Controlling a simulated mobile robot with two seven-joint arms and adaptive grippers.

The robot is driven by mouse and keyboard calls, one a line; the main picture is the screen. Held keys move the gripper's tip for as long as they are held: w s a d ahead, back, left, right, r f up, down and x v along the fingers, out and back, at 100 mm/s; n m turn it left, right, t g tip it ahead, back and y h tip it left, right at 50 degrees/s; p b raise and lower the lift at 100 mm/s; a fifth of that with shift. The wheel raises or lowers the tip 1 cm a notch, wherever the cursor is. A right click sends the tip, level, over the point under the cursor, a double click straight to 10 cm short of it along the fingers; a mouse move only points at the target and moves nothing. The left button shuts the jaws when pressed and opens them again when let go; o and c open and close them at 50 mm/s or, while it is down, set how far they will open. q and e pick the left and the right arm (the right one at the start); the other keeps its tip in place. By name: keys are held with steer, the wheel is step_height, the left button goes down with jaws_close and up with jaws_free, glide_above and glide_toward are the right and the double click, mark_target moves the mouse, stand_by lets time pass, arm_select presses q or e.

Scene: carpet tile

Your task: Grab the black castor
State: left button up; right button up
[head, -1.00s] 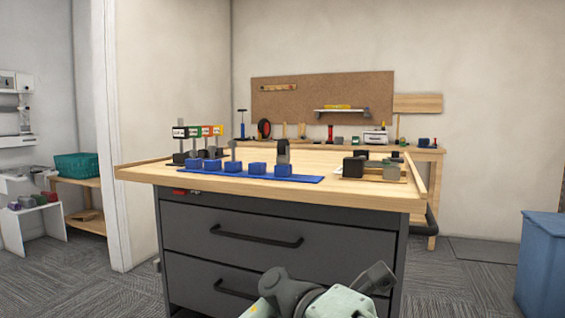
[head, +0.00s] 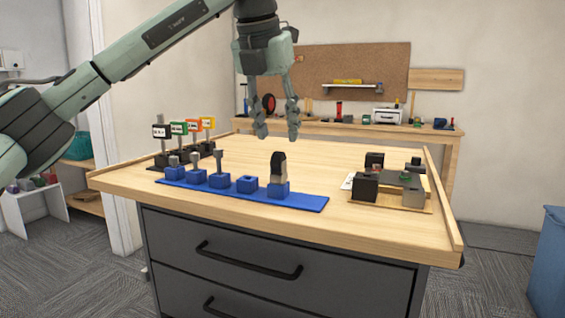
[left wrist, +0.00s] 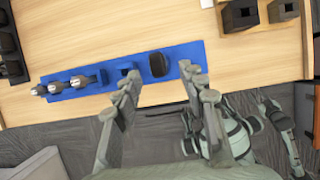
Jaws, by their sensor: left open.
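The black castor (head: 279,163), with a dark rounded wheel and a pale body below it, stands upright in the right-end block of the blue strip (head: 312,203). In the left wrist view the castor (left wrist: 158,65) shows from above as a dark rounded shape. My left gripper (head: 278,133) points down, open and empty, above the castor in the head view and apart from it. In the left wrist view the castor shows between the two fingertips of my left gripper (left wrist: 160,74).
The blue strip's other blocks hold several grey-topped pieces, and one block (head: 247,184) is empty. A black rack with coloured signs (head: 178,128) stands left. A wooden board (head: 400,208) with dark blocks lies right. The tabletop behind the strip (head: 330,155) is clear.

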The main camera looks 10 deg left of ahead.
mark_target(279, 157)
arm_select(q)
steer(key=shift+w+f, duration=0.15)
steer(key=shift+f, duration=0.8)
steer(key=x, duration=0.5)
steer(key=shift+a+f, duration=0.1)
steer(key=shift+a, duration=0.1)
steer(key=shift+c, duration=0.6)
jaws_close()
